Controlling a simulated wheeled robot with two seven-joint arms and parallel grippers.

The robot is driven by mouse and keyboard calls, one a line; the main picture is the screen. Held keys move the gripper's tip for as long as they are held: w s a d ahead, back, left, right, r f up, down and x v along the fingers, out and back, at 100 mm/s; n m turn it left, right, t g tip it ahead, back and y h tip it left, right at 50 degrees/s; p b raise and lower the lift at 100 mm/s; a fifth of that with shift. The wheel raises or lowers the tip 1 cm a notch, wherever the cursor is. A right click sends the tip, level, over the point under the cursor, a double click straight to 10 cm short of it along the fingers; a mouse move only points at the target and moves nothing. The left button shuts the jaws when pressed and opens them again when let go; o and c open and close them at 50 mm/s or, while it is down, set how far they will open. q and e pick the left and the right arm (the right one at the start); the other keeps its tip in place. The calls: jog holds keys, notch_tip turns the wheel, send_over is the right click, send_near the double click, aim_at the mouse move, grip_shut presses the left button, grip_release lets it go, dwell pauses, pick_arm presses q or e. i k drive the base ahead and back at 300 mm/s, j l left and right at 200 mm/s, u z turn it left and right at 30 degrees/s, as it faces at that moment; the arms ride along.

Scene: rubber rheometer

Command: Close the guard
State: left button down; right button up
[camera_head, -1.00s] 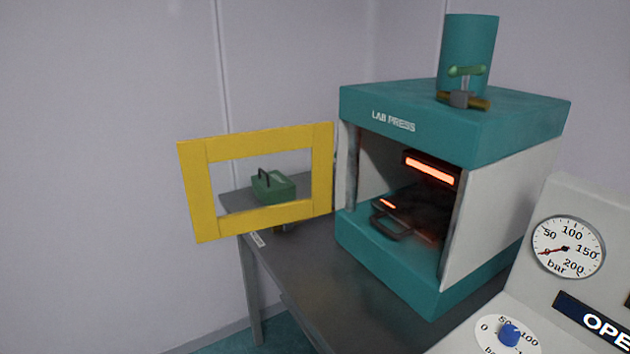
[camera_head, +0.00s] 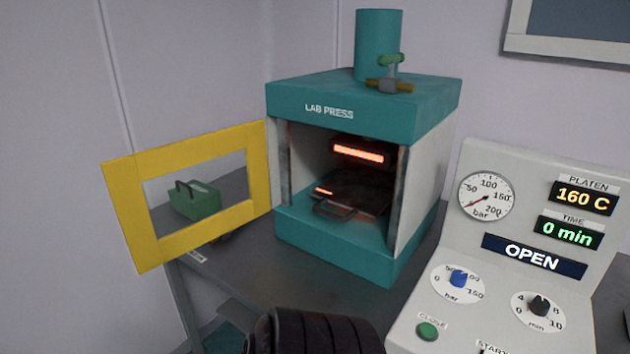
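The guard (camera_head: 189,238) is a yellow rectangular frame with an open middle. It stands swung out to the left of the teal and white lab press (camera_head: 363,94), at the left edge of the press front. The front of the press is open and shows two glowing orange heated strips and a dark plate with a handle (camera_head: 333,208) inside. A black ribbed part, probably of my own arm, shows at the bottom middle, below the press and apart from the guard. Neither gripper's fingers are in view.
A control panel (camera_head: 445,262) stands at the right with a gauge, knobs and displays reading 160 C, 0 min and OPEN. A green box with a handle (camera_head: 194,200) sits on the grey table (camera_head: 262,265) behind the guard. The table top before the press is mostly clear.

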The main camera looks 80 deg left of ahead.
aim_at(123, 176)
jog(key=k+j+z, duration=0.2)
jog(key=k+z, duration=0.2)
jog(key=k+j+z, duration=0.1)
jog(key=k+z, duration=0.3)
jog(key=k+j+u, duration=0.55)
jog(key=k+j, duration=0.3)
jog(key=k+j+u, duration=0.1)
jog(key=j+u, duration=0.35)
jog(key=j, duration=0.15)
jog(key=j+u, duration=0.4)
jog(key=j, duration=0.2)
